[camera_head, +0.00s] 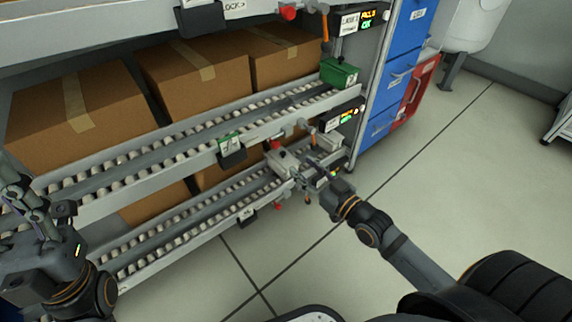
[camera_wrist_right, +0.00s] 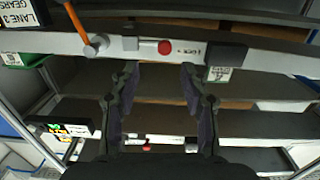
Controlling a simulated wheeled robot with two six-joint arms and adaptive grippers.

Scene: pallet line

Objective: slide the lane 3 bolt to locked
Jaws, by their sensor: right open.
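In the right wrist view a pale rail crosses the top, with a red knob (camera_wrist_right: 165,47) of the bolt beside a grey metal bracket (camera_wrist_right: 130,28) and lettering that seems to read LOCK. A sign reading LANE 3 GEARS (camera_wrist_right: 20,14) is at the upper left. My right gripper (camera_wrist_right: 160,72) is open and empty, its two fingers apart below the knob and not visibly touching it. In the head view my right gripper (camera_head: 312,170) is by the rack's right end, near a red knob (camera_head: 275,144). My left gripper (camera_head: 32,205) is at the left edge, its jaws unclear.
An orange lever (camera_wrist_right: 76,22) stands left of the bracket and a black label holder (camera_wrist_right: 225,56) hangs right of the knob. Cardboard boxes (camera_head: 195,75) sit on the roller lanes. The floor (camera_head: 430,180) at right is mostly clear.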

